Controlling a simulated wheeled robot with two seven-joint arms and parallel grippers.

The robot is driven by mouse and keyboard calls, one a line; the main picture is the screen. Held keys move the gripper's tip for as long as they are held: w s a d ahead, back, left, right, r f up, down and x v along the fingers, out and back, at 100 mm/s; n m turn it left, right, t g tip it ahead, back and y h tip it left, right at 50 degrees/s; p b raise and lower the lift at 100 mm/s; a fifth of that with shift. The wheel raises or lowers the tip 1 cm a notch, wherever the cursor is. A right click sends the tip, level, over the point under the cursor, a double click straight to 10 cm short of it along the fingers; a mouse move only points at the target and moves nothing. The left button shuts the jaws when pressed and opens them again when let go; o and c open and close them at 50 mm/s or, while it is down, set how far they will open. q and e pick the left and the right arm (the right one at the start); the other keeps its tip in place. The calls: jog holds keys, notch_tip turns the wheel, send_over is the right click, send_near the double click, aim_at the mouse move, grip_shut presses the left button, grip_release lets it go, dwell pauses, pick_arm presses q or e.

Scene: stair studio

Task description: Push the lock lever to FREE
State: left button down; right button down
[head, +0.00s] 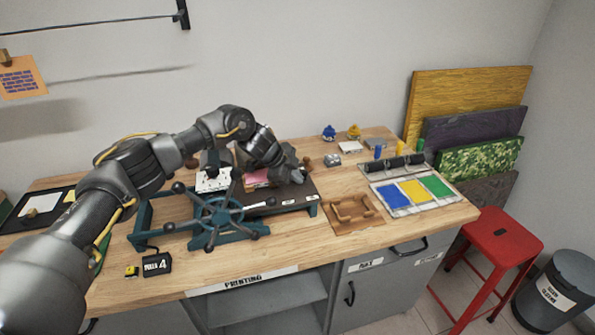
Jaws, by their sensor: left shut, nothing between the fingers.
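A teal printing press (143,225) with a spoked hand wheel (219,211) stands on the wooden bench. Its dark flat bed (292,192) runs to the right of the wheel and carries small white labels on its front edge, too small to read. I cannot make out the lock lever for certain; my arm and hand cover part of the press. My right gripper is out of view.
A brown wooden tray (353,213) and a board with blue, yellow and green ink patches (451,186) lie to the right. A black counter box marked 4 (157,265) sits at the front left. A red stool (499,240) stands right of the bench.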

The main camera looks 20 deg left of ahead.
pick_arm(q)
jog(key=shift+w, duration=0.65)
jog(key=shift+d, duration=0.1)
